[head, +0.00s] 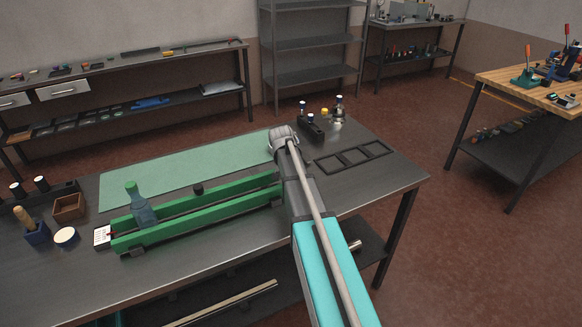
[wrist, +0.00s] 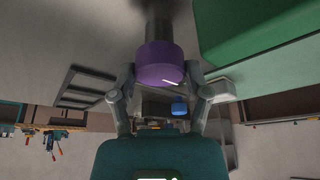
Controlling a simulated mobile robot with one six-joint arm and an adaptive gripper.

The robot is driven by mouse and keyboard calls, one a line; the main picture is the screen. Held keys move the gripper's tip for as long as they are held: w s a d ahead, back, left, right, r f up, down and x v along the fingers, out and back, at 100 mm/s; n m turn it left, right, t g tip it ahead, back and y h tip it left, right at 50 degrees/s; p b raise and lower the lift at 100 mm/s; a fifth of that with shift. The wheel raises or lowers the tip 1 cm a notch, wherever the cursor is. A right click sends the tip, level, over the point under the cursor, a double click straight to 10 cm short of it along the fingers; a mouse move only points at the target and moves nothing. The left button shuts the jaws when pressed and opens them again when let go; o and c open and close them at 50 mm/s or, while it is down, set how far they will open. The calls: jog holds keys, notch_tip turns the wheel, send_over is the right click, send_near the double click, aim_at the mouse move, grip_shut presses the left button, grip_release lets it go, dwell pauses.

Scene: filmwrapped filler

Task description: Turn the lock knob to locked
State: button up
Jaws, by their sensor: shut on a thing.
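The lock knob (wrist: 160,60) is a purple cylinder on a dark shaft, with a short white line on its near face, in the wrist view. My gripper (wrist: 160,76) has one finger on each side of the knob and is shut on it. The white line slants, low and right of the middle of the face. No locked or unlocked marking is readable. In the head view, my arm hides the knob and my fingers at the right end of the green railed fixture (head: 205,213), which stands on the grey bench (head: 65,285).
A blue-green bottle-like piece (head: 141,206) stands at the fixture's left end. A pale green mat (head: 185,167) lies behind it. A black frame tray (head: 326,164) and a black holder (head: 311,127) are on the bench's right part. A wooden box (head: 69,207) stands left.

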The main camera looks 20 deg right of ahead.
jog(key=shift+w, duration=0.15)
jog(key=o, duration=1.1)
jog(key=shift+o, duration=0.2)
